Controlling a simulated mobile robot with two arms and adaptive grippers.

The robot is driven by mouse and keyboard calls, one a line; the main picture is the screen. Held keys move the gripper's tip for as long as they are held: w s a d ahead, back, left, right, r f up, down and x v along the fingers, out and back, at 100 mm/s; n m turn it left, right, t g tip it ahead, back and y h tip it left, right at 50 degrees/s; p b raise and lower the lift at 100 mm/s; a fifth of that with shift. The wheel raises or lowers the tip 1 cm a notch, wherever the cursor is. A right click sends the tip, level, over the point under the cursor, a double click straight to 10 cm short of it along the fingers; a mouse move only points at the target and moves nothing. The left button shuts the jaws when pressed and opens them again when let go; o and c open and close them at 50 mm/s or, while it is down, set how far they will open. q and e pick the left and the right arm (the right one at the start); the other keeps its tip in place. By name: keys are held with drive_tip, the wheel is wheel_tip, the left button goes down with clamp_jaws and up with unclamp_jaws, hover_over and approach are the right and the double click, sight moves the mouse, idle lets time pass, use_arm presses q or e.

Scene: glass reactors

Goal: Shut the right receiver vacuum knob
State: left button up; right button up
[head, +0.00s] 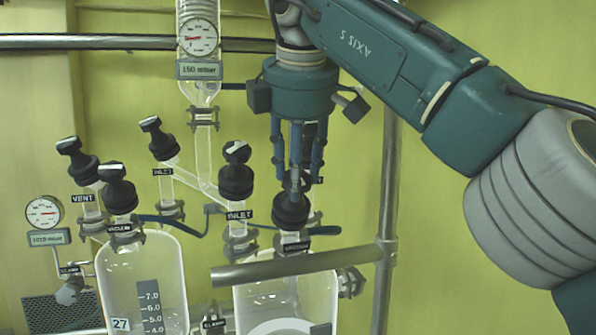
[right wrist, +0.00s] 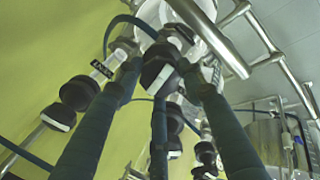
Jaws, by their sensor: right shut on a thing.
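The right receiver vacuum knob (head: 290,214) is a black knob on the right glass receiver (head: 330,295), above a label reading VACUUM. My right gripper (head: 296,185) comes down on it from above, its blue fingers closed around the knob's upper part. In the right wrist view the black knob (right wrist: 159,72) with a pale mark sits between the fingertips of the gripper (right wrist: 160,80). The fingers hide much of the knob's top, so its exact angle is hard to read. My left gripper is not in view.
Other black knobs stand close by: the right inlet knob (head: 236,172), left vacuum knob (head: 117,190), vent knob (head: 77,160) and left inlet knob (head: 161,140). A dark knob is partly hidden behind my fingers. A metal rail (head: 300,266) crosses before the right receiver.

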drive_tip(key=m, duration=0.6)
drive_tip(key=shift+a+g+p, duration=0.1)
drive_tip(key=shift+g+p, duration=0.25)
drive_tip(key=shift+g, duration=0.05)
drive_tip(key=m, duration=0.4)
drive_tip(key=shift+y, duration=0.3)
drive_tip(key=shift+w+g, duration=0.1)
drive_tip(key=shift+g, duration=0.2)
drive_tip(key=shift+r+m, duration=0.15)
drive_tip(key=shift+m, duration=0.25)
drive_tip(key=o, duration=1.1)
drive_tip(key=shift+w, duration=0.1)
